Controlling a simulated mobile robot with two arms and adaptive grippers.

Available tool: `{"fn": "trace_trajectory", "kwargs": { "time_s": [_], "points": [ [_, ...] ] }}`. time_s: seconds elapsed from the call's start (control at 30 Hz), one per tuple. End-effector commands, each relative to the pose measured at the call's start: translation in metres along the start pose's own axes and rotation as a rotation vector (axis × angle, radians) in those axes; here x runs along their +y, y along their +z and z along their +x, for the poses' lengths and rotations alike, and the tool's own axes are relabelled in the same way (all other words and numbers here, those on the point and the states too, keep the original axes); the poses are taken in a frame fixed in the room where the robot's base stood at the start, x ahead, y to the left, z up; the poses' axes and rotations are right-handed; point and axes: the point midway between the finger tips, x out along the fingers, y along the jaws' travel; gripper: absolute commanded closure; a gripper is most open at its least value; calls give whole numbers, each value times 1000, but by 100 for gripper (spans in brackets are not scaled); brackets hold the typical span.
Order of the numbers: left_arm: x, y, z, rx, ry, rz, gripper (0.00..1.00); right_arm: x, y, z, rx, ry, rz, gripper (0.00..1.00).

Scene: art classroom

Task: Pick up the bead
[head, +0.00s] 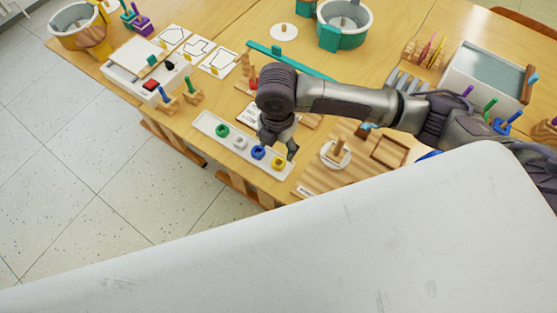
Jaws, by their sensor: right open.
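Several ring-shaped beads lie in a row on a long white tray (206,120) near the front edge of the wooden table. They are a green bead (222,130), a white bead (240,143), a blue bead (258,153) and a yellow bead (279,162). My right gripper (277,151) points down over the tray's right end, with its fingers apart, close to the blue and yellow beads. No bead is seen between its fingers. I cannot tell whether a fingertip touches a bead. My left gripper is not in view.
A wooden board with a round white piece (335,154) stands right of the tray. Small pegged stands (192,94) and shape cards (195,49) lie to the left. A grey-teal bucket (343,22) stands behind. The floor at left (70,150) is clear.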

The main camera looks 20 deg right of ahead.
Motion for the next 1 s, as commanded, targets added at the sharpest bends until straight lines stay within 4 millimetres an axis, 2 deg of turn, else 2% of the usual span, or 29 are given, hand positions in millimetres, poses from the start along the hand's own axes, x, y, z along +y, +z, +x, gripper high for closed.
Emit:
{"fn": "trace_trajectory", "kwargs": {
  "time_s": [0.07,0.17,0.33,0.47,0.63,0.9,1.0],
  "points": [
    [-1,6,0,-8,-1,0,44,0,0,12,1,-2,3,33],
    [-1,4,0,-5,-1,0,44,0,0,21,1,0,1,33],
    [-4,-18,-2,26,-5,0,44,-2,1,33,0,-1,2,33],
    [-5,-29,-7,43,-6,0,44,-6,4,52,1,-2,2,33],
    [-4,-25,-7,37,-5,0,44,-6,4,73,0,0,1,33],
    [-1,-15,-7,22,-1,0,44,-5,4,77,-1,2,0,33],
    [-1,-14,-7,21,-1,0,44,-5,4,76,-1,2,0,48]
  ]
}}
